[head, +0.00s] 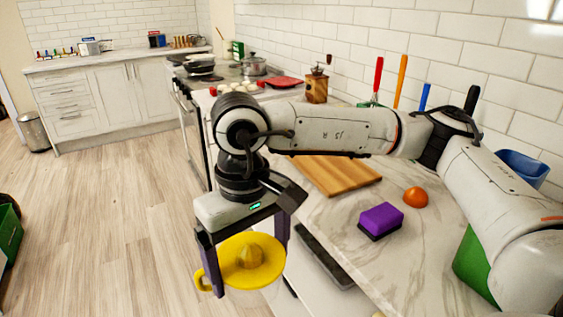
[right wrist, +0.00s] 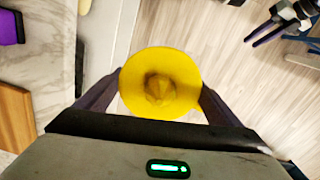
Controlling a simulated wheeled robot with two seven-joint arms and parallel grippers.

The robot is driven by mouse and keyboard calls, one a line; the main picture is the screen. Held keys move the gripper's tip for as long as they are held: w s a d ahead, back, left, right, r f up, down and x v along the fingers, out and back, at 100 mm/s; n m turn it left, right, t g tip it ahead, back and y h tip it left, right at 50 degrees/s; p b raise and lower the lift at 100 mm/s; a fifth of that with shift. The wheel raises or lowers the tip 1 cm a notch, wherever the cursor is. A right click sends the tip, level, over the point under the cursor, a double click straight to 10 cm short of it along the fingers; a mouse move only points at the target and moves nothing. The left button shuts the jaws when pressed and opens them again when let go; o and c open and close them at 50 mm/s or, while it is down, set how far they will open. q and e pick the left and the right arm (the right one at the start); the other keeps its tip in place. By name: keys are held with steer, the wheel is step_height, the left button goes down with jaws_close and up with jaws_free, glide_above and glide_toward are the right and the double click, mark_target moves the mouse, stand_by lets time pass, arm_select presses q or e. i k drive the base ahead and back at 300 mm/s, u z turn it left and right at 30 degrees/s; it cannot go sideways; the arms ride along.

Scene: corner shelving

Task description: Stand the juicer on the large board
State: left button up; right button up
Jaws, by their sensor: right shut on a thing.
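The yellow juicer (head: 247,262), a round dish with a ridged cone, hangs in the air beside the counter, above the floor. My right gripper (head: 243,265) is shut on it, with one finger on each side. In the right wrist view the juicer (right wrist: 160,84) sits between the fingers, cone facing the camera. The large wooden board (head: 337,177) lies on the marble counter, partly hidden behind my right arm; its edge shows in the right wrist view (right wrist: 14,118). My left gripper (right wrist: 270,28) seems to show at that view's upper right corner, too small to read.
A purple sponge-like block (head: 381,219) and an orange fruit (head: 415,197) lie on the counter near the board. A green container (head: 472,265) and a blue bowl (head: 522,168) stand at the right. The visible board surface is bare.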

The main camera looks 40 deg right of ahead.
mark_target(324, 160)
steer(key=u, duration=0.7)
steer(key=i, duration=1.2)
steer(key=z, duration=2.3)
